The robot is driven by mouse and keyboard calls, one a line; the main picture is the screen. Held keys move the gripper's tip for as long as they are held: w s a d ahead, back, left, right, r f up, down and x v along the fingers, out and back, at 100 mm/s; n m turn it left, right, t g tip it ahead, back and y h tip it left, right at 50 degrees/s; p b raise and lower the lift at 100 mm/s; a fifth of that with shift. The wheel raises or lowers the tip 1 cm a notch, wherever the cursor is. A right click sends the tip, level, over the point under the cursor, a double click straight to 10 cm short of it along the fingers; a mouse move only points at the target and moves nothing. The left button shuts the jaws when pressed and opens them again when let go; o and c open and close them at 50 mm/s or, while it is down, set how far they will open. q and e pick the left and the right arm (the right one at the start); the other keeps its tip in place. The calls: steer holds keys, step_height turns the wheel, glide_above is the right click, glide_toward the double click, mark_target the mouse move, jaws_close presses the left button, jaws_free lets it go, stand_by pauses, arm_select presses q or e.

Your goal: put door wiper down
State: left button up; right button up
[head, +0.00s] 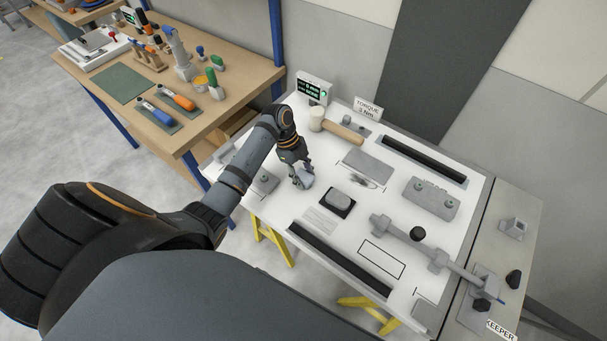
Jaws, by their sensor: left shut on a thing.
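My left gripper (299,176) reaches down over the left part of the white panel (280,212). It is shut on a small light grey piece (306,181), which I take to be the door wiper. The fingers hide part of it, and I cannot tell whether it touches the panel. A grey block on a dark base (337,202) sits just to the right of the gripper, apart from it. My right gripper is not in view.
A mallet (341,130) and a small display (314,89) are at the panel's back edge. Two black strips (424,159) (340,258), a grey plate (368,163) and a bar mechanism (402,238) occupy the panel. An outlined rectangle (381,259) is empty. A wooden bench (190,130) with tools stands behind left.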

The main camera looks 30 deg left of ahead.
arm_select(q)
steer(key=shift+f, duration=0.2)
steer(key=o, duration=1)
steer(key=shift+r, duration=0.2)
steer(key=b+v, duration=0.2)
steer(key=v, duration=1)
